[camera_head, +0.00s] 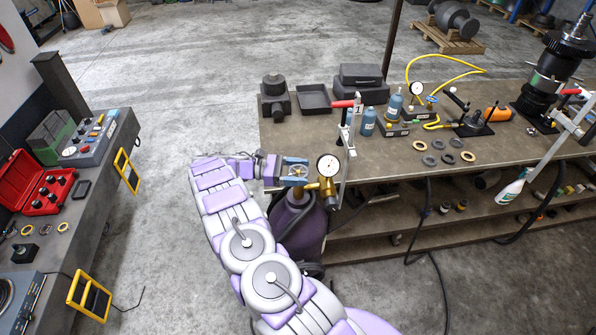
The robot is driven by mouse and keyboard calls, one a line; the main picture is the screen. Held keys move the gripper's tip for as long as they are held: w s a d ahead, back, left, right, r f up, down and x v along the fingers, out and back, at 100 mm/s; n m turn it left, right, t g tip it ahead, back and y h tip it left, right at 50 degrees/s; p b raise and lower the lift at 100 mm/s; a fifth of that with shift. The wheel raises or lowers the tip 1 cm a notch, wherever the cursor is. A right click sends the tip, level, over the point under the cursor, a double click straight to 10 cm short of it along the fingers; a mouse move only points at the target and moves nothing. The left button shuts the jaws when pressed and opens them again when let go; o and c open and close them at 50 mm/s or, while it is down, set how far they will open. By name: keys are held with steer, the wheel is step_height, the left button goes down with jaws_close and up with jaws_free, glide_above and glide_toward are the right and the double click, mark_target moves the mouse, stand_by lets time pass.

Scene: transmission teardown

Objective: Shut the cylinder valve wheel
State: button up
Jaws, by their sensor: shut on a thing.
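A dark purple gas cylinder (292,226) stands upright on the floor at the left end of the long bench. Brass valve fittings (327,189) and a round white-faced gauge (327,165) sit at its top. My gripper (296,171) reaches in from the left at the cylinder's top, just left of the gauge. Its blue jaws are shut around the small valve wheel (298,170), which shows only partly between them. The wheel's turned position cannot be told.
The long bench (400,172) on the right holds a black box, a tray, bottles, rings and a yellow hose. A clamp (348,145) with a red handle stands close right of the gauge. A side bench (90,180) is at left. Floor between the benches is open.

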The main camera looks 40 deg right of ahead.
steer(key=shift+w+r, duration=0.15)
steer(key=shift+r, duration=0.2)
steer(key=o, duration=1.1)
steer(key=shift+w+d+f, duration=0.15)
steer(key=shift+d, duration=0.1)
steer(key=shift+c, duration=0.2)
steer(key=shift+a, duration=0.1)
